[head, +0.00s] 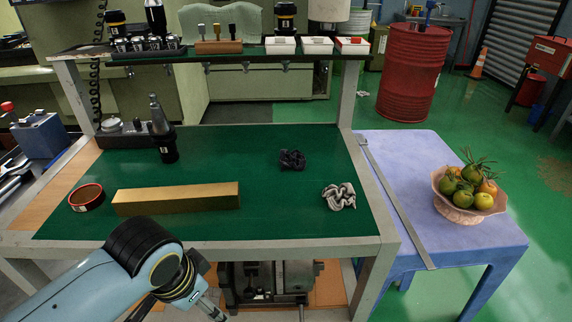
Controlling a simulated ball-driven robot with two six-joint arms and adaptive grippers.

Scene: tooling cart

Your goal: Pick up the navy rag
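A dark navy crumpled rag (292,159) lies on the green cart top (240,150), right of the middle and toward the back. A light grey crumpled rag (339,196) lies nearer the front right edge, apart from it. My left arm comes in from the bottom left. My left gripper (208,305) is low in front of the cart, below the level of its top and well away from the navy rag. The bottom picture edge cuts it off, so its fingers do not show clearly. My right gripper is not in view.
A brass bar (177,198) lies across the front left of the cart. A round red-rimmed tin (87,197) and a dark tool holder (164,130) stand at left. A shelf (215,52) spans above the back. A lilac table (410,165) with a fruit bowl (467,204) adjoins right.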

